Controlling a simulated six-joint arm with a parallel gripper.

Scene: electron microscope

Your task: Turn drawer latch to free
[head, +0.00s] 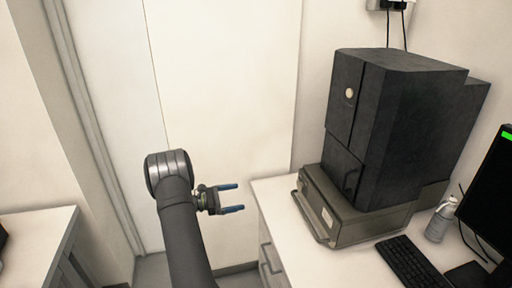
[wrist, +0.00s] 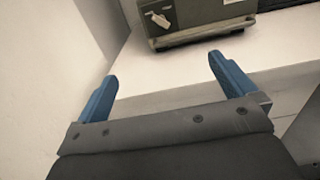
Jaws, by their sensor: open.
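The black microscope cabinet (head: 400,125) stands on a grey-green base unit (head: 365,222) at the right in the head view. The base unit's front has a bar handle (head: 309,215) and a small pale piece (head: 327,217). The pale piece also shows in the wrist view (wrist: 158,19), at the top; I cannot tell if it is the drawer latch or a label. A pale round knob (head: 349,93) sits high on the cabinet front. My gripper (head: 240,197) is open and empty, left of the base unit and apart from it. Its blue fingers point toward the unit.
The white bench (head: 285,190) carries the microscope, with a keyboard (head: 412,262), a grey bottle (head: 440,219) and a monitor (head: 490,205) to the right. Drawers are under the bench's left end. Another bench (head: 35,235) stands at the far left. Space around my gripper is clear.

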